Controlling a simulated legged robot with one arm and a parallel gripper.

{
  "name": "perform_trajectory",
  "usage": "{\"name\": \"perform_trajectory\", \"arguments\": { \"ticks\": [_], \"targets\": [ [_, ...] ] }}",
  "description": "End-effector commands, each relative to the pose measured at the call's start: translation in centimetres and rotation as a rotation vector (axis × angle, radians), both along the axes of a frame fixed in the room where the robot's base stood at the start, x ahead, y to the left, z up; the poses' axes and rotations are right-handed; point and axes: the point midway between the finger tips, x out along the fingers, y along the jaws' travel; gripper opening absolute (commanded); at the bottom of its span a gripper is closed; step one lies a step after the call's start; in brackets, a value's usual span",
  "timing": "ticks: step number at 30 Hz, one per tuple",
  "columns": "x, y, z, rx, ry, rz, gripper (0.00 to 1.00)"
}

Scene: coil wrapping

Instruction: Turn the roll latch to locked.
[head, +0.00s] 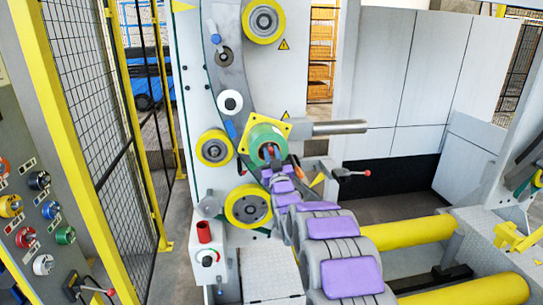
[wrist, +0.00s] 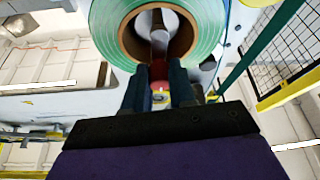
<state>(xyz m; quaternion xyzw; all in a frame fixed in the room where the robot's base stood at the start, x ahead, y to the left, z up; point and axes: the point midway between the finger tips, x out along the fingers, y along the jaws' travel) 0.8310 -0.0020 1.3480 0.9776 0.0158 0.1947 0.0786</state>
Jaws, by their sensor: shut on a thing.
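The green roll (head: 262,138) sits on the front of the white machine, with a brown core. It fills the top of the wrist view (wrist: 118,32), where a grey shaft (wrist: 160,40) shows inside the core. My gripper (head: 269,157) is at the lower part of the roll's core. In the wrist view my gripper (wrist: 160,88) is shut on a small red part (wrist: 159,85), seemingly the roll latch, just below the core. The fingers hide most of it, and I cannot tell which way it is turned.
A black lever with a red knob (head: 351,173) is right of the roll, below a grey shaft (head: 340,127). Yellow rollers (head: 408,233) lie at lower right. A mesh fence (head: 100,100) is on the left.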

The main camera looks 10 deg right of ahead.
Motion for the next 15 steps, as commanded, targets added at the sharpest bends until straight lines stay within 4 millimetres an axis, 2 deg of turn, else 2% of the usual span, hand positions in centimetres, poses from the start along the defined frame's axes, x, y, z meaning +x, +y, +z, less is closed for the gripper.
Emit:
{"name": "perform_trajectory", "arguments": {
  "ticks": [8, 15],
  "targets": [
    [0.07, -0.34, -0.27, 0.161, 0.003, 0.0, 0.0],
    [0.07, -0.84, -0.47, 0.38, 0.002, 0.001, 0.0]
  ]
}}
